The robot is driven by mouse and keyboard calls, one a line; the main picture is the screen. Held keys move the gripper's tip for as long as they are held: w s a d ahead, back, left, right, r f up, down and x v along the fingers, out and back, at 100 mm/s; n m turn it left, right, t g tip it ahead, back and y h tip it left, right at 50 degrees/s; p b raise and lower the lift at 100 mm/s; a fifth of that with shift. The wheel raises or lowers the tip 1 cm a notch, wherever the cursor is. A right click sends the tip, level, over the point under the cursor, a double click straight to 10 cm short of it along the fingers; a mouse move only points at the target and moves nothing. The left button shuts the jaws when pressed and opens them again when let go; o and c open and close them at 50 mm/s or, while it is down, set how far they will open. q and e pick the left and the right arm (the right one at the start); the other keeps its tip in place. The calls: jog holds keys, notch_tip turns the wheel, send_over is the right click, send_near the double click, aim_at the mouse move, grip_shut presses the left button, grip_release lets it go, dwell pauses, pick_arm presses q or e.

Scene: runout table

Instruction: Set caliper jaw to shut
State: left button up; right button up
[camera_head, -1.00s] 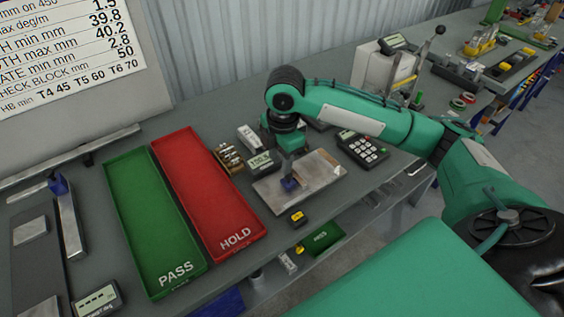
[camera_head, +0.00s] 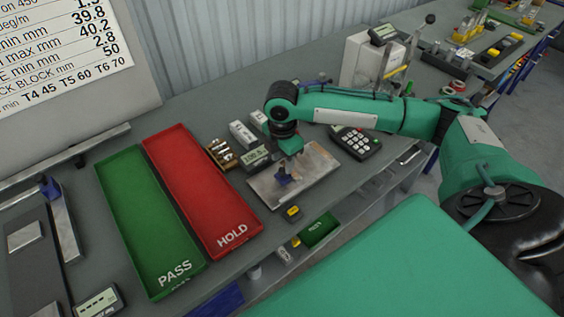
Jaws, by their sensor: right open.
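My right gripper (camera_head: 284,179) points down over a pale metal plate (camera_head: 318,166) on the bench. Its dark blue fingertips are open, low over the plate's left part; whether they touch it I cannot tell. A small unit with a digital display (camera_head: 256,154) sits just behind and left of the plate. Another display unit (camera_head: 97,302) lies at the lower left, partly cut off. I cannot tell for sure which item is the caliper, and no caliper jaw shows clearly. My left gripper is out of view.
A green PASS tray (camera_head: 146,222) and red HOLD tray (camera_head: 200,190) lie left of the plate. A small yellow-and-black block (camera_head: 292,213) sits near the front edge. A keypad device (camera_head: 356,141) stands right of the plate, beneath my forearm. A metal bar (camera_head: 64,219) is far left.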

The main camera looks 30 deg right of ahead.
jog(key=shift+f, duration=1.35)
grip_shut()
jog(key=shift+d+r+p, duration=0.1)
jog(key=shift+d+p, duration=0.1)
jog(key=shift+p, duration=0.15)
jog(key=d+p, duration=0.1)
jog(key=d, duration=0.2)
jog(key=d+p, duration=0.1)
jog(key=d, duration=0.2)
jog(key=w+d+p, duration=0.1)
jog(key=d+p, duration=0.1)
jog(key=d, duration=0.2)
jog(key=shift+c, duration=0.9)
grip_release()
jog(key=shift+o, duration=0.9)
jog(key=shift+d, duration=0.1)
